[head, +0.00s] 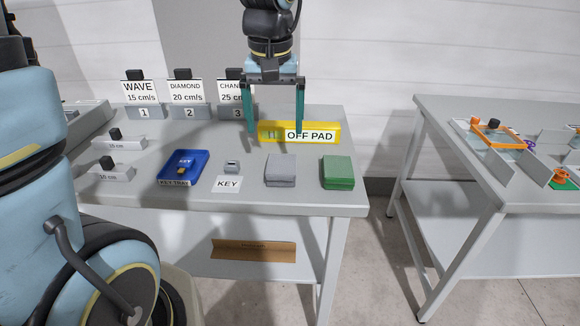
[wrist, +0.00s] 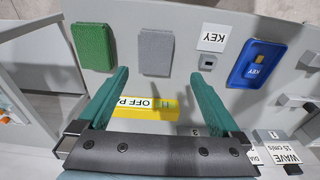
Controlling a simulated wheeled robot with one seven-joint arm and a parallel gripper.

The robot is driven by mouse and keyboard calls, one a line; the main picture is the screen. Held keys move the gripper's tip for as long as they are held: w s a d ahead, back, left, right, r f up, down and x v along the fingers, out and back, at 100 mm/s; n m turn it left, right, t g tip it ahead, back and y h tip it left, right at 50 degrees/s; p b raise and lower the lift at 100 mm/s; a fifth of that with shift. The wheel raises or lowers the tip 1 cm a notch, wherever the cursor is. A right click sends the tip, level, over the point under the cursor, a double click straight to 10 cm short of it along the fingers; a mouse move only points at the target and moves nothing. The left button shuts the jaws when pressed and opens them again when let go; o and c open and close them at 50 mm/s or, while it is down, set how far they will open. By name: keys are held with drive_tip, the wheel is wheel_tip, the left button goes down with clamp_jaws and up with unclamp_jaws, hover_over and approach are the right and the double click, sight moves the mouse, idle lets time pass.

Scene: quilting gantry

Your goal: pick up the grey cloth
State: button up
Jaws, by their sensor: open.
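The grey cloth (head: 280,170) is a folded square lying flat on the table, between the KEY label and a green folded cloth (head: 338,172). In the wrist view the grey cloth (wrist: 156,52) lies beyond the fingertips, near the middle of the picture. My gripper (head: 273,130) hangs above the back of the table, over the yellow OFF PAD block (head: 330,133), with its teal fingers apart and nothing between them. The fingers also show in the wrist view (wrist: 158,76). The gripper is apart from the grey cloth, which is fully visible.
A blue key tray (head: 199,160) and a small grey key piece (head: 232,167) lie left of the cloth. Numbered sign blocks (head: 189,112) line the table's back edge. The front strip of the table is clear. A second table (head: 470,175) stands at the right across a gap.

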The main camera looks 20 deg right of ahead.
hover_over(281, 164)
drive_tip(key=s, duration=0.1)
drive_tip(key=f, duration=0.5)
drive_tip(key=shift+s+a+f, duration=0.15)
drive_tip(key=shift+a+f, duration=0.05)
drive_tip(key=shift+a, duration=0.15)
drive_tip(key=shift+w+d+f+p, duration=0.1)
drive_tip(key=shift+w+f+p, duration=0.15)
drive_tip(key=shift+f, duration=0.6)
drive_tip(key=shift+w+d+f+p, duration=0.15)
drive_tip(key=shift+f+p, duration=0.15)
drive_tip(key=shift+f, duration=0.6)
drive_tip(key=shift+w+d+f+p, duration=0.1)
drive_tip(key=shift+w+f+p, duration=0.15)
drive_tip(key=shift+f, duration=0.6)
drive_tip(key=shift+c, duration=0.4)
drive_tip(key=c, duration=1.1)
wheel_tip(281, 164, up, 10)
drive_tip(key=shift+r+b, duration=0.1)
drive_tip(key=shift+b, duration=0.4)
